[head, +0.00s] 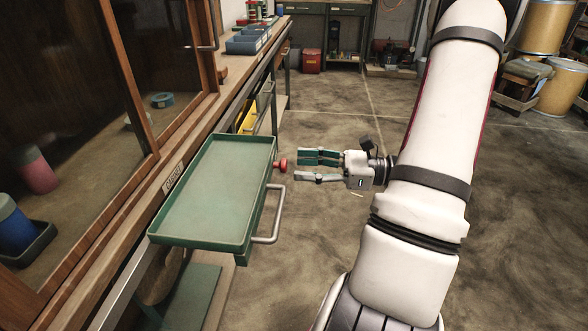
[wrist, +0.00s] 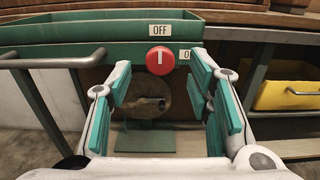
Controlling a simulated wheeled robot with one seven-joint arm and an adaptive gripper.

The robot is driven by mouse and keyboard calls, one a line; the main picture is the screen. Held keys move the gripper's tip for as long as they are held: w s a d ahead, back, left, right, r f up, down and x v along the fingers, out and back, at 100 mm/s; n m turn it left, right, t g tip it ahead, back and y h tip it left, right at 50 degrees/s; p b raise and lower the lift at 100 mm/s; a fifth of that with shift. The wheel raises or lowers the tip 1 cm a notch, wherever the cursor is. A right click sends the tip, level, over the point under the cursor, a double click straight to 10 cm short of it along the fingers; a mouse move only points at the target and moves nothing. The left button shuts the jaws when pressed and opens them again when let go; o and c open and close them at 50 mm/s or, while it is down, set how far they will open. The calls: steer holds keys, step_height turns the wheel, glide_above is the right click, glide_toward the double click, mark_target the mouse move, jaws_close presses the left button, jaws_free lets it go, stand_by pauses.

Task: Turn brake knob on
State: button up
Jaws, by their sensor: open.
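The red brake knob (wrist: 161,59) is on the front of a green tray unit, seen face-on in the wrist view. A white mark on it stands upright, toward an OFF label (wrist: 160,30) above. A second label (wrist: 185,54), mostly hidden by a finger, is at its right. In the head view the knob (head: 281,164) sticks out from the right side of the green tray (head: 205,195). My gripper (head: 302,167) is open and empty, to the right of the knob and apart from it. In the wrist view the gripper's fingers (wrist: 161,85) stand either side below the knob.
A metal bar handle (head: 275,220) sticks out from the tray's side near the knob; it is at the left in the wrist view (wrist: 50,62). A yellow bin (wrist: 286,86) is at the right. Blue bins (head: 245,44) stand farther along the bench.

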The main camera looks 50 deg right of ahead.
mark_target(280, 165)
steer(key=shift+x, duration=1.55)
jaws_close()
steer(key=shift+r, duration=0.1)
steer(key=m+p, duration=0.5)
steer(key=m, duration=0.1)
steer(key=m+p, duration=0.5)
steer(key=m, duration=0.1)
steer(key=m+p, duration=0.6)
steer(key=shift+d+f, duration=0.15)
steer(key=shift+f, duration=0.15)
